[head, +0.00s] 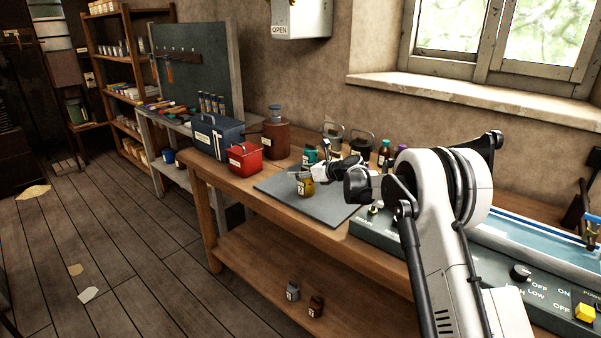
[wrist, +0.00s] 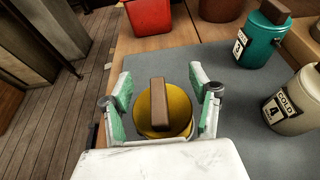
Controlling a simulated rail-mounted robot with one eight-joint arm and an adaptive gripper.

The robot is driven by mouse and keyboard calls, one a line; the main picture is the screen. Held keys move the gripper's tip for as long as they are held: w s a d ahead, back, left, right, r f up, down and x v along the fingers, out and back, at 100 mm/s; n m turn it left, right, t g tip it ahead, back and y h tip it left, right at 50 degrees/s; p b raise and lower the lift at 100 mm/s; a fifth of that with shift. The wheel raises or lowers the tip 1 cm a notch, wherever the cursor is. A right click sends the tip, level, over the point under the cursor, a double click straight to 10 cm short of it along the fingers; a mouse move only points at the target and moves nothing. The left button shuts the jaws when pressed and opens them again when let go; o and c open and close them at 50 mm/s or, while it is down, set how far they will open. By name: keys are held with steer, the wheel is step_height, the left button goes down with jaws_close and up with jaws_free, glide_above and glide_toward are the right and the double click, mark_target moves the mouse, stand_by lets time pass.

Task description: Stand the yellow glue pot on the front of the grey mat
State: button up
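The yellow glue pot (head: 306,188), with a brown block on its lid, stands upright on the grey mat (head: 270,184), towards the mat's front part in the head view. It also shows in the wrist view (wrist: 178,120), seen from above. My gripper (head: 312,174) is lowered over the pot, with a green-padded finger on either side of it. In the wrist view my gripper (wrist: 163,95) looks open, with narrow gaps between pads and pot. The pot's lower part is hidden there.
A teal pot (wrist: 262,42) and a cream pot (wrist: 297,105) stand to the right on the mat. A red box (head: 245,157), a blue toolbox (head: 218,137) and a brown jug (head: 276,138) stand behind on the bench. A control panel (head: 480,270) lies at right.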

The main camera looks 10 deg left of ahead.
steer(key=shift+d+r, duration=0.15)
steer(key=shift+r, duration=0.05)
steer(key=v, duration=1.1)
steer(key=shift+s+d, duration=0.3)
steer(key=shift+r, duration=0.2)
steer(key=s+d+r+n+h, duration=0.2)
steer(key=s+d+r+n, duration=0.15)
steer(key=s, duration=0.55)
steer(key=s+d+r+n+h, duration=0.25)
steer(key=s+r+n, duration=0.25)
steer(key=s, duration=0.4)
steer(key=s+d+r+n+h, duration=0.1)
steer(key=s+d+r+n, duration=0.25)
steer(key=s, duration=0.45)
steer(key=s+d+f+n+h, duration=0.2)
steer(key=s+d+n, duration=0.2)
steer(key=s, duration=0.5)
steer(key=s+d+f+n+h, duration=0.2)
steer(key=s+d+n, duration=0.1)
steer(key=s, duration=0.7)
steer(key=s+d+f+n+h, duration=0.2)
steer(key=s+d+n, duration=0.2)
steer(key=s, duration=0.6)
steer(key=shift+d+f+n+g, duration=0.15)
steer(key=shift+d+n+g, duration=0.2)
steer(key=shift+n, duration=0.65)
